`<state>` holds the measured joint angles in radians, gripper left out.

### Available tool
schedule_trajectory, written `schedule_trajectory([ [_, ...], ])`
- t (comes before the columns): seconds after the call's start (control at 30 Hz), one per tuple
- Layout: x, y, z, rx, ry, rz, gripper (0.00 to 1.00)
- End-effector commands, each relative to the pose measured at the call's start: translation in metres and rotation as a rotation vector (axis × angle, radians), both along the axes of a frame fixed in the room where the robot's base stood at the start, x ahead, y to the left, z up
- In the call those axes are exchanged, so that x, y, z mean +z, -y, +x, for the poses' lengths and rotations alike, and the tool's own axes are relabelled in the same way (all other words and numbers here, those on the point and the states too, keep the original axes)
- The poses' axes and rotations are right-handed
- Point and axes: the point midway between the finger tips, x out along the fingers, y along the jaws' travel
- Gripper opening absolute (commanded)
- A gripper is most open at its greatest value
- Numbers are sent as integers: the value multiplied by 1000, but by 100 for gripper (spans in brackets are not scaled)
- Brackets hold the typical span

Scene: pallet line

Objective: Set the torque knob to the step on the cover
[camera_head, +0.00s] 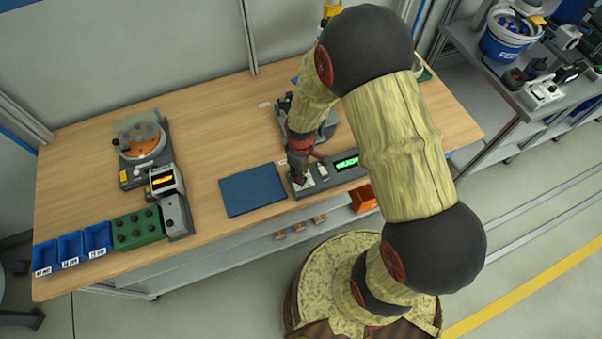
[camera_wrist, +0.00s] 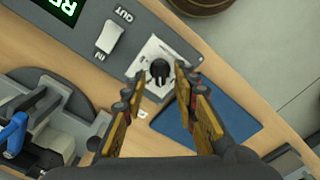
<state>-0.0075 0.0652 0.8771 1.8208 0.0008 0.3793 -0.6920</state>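The black torque knob (camera_wrist: 159,68) sits on a pale plate (camera_wrist: 178,50) at one end of the grey console (camera_head: 330,177). My gripper (camera_wrist: 157,84) is open above the console. Its fingertips are apart and point toward the knob, which shows between them; I cannot tell whether either touches it. In the head view my gripper (camera_head: 302,178) is over the console's left end and hides the knob. The knob's setting and the scale marks are too small to read. I cannot make out a step number on any cover.
The console has a green lit display (camera_head: 347,162) and a white IN/OUT rocker switch (camera_wrist: 109,36). A blue mat (camera_head: 252,190) lies left of it. A grey fixture (camera_head: 321,128) stands behind. A bowl feeder (camera_head: 141,141) and blue bins (camera_head: 71,248) are further left.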

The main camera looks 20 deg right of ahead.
Motion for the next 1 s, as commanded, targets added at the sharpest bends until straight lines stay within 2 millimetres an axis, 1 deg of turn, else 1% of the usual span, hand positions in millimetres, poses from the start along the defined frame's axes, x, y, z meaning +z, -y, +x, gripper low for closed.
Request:
schedule_trajectory([
  [0.1,-5,0,0,0,1,0,29],
  [0.33,-5,0,0,-1,1,0,29],
  [0.83,-5,0,0,-1,1,0,1],
  [1.0,-5,0,0,-1,1,0,0],
])
